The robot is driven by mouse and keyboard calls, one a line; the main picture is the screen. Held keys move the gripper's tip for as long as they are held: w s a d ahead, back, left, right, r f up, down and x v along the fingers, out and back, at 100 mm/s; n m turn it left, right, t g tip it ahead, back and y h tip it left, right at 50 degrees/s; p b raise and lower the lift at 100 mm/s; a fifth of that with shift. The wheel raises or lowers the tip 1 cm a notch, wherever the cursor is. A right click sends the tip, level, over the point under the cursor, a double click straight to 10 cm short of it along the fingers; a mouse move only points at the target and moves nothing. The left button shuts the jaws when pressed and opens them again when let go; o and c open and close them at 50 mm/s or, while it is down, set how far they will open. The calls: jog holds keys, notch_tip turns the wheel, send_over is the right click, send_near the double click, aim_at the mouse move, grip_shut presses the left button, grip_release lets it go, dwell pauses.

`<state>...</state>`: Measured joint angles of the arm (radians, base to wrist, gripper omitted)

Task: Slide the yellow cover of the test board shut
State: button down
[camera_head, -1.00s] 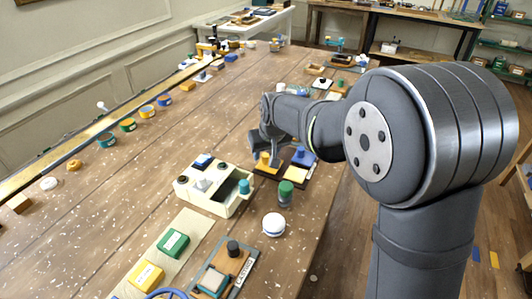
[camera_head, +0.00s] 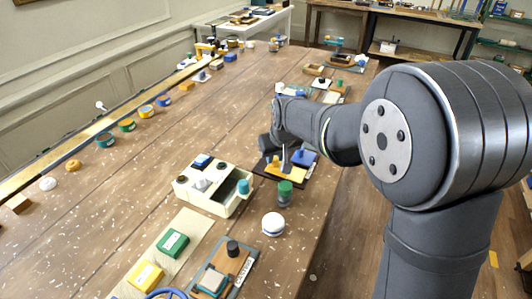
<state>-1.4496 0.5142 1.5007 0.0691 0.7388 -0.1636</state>
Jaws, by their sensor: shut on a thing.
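The test board (camera_head: 262,170) is a dark flat board near the right edge of the long table. Its yellow cover (camera_head: 290,174) lies on it, with an upright yellow knob (camera_head: 276,162) at its left part. A blue cover (camera_head: 305,157) sits behind and to the right on the same board. My gripper (camera_head: 279,160) reaches down over the board and is shut on the yellow cover's knob. The fingertips are small and partly hidden, so the exact contact is unclear.
A cream box (camera_head: 215,187) with an open drawer stands left in front of the board. A green-topped jar (camera_head: 285,192) and a white round object (camera_head: 273,225) stand in front. More boards and small items (camera_head: 291,89) lie behind my arm.

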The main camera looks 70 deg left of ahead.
jog(key=w+d, duration=0.4)
jog(key=c, duration=1.3)
grip_release()
jog(key=shift+w, duration=0.1)
jog(key=shift+o, duration=0.2)
jog(key=shift+d+r, duration=0.2)
jog(key=shift+r, duration=0.35)
jog(key=v, duration=1.6)
jog(key=shift+d, duration=0.15)
